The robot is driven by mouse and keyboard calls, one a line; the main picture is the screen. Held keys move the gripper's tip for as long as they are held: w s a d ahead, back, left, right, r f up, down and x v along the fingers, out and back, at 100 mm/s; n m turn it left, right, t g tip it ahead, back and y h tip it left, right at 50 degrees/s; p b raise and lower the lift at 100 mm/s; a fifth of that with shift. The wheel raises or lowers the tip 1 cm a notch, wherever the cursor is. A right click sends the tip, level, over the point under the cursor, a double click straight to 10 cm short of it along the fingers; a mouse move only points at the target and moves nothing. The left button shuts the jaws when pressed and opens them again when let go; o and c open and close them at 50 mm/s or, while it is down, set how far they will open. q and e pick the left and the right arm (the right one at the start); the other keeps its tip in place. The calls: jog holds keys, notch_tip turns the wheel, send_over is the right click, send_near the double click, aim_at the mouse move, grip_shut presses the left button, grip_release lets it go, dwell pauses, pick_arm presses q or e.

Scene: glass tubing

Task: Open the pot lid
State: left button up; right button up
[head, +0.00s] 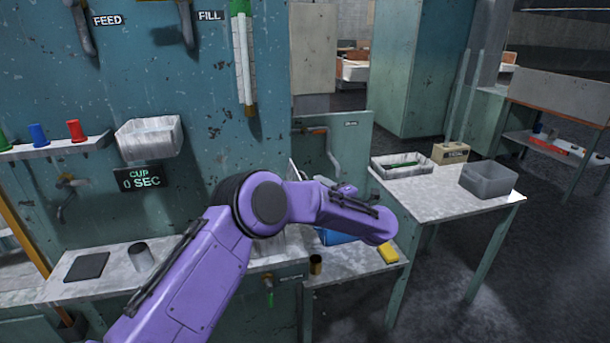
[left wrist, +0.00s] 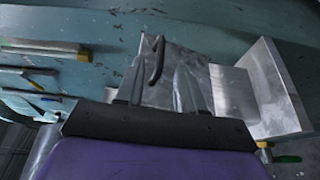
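A grey metal plate (left wrist: 180,82) with a dark curved bar handle (left wrist: 156,58) shows in the left wrist view; it looks like the pot lid. My left gripper (left wrist: 160,66) is open there, its two grey fingers apart on either side of the handle. I cannot tell whether they touch it. In the head view my purple left arm crosses the middle and hides most of the pot area and the gripper. A thin pale panel edge (head: 293,171) shows just above the arm. My right gripper is in neither view.
A side table (head: 440,195) at the right holds a white tray (head: 400,165), a tan box (head: 451,153) and a grey bin (head: 488,181). A yellow block (head: 389,252) and a dark cup (head: 316,264) are near the arm. A dark pad (head: 87,267) lies on the left counter.

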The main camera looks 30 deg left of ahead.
aim_at(305, 176)
pick_arm(q)
jog(key=p+x, duration=0.2)
jog(key=x, duration=0.5)
jog(key=shift+w+a, duration=0.1)
jog(key=shift+a, duration=0.15)
jog(key=shift+f, duration=0.1)
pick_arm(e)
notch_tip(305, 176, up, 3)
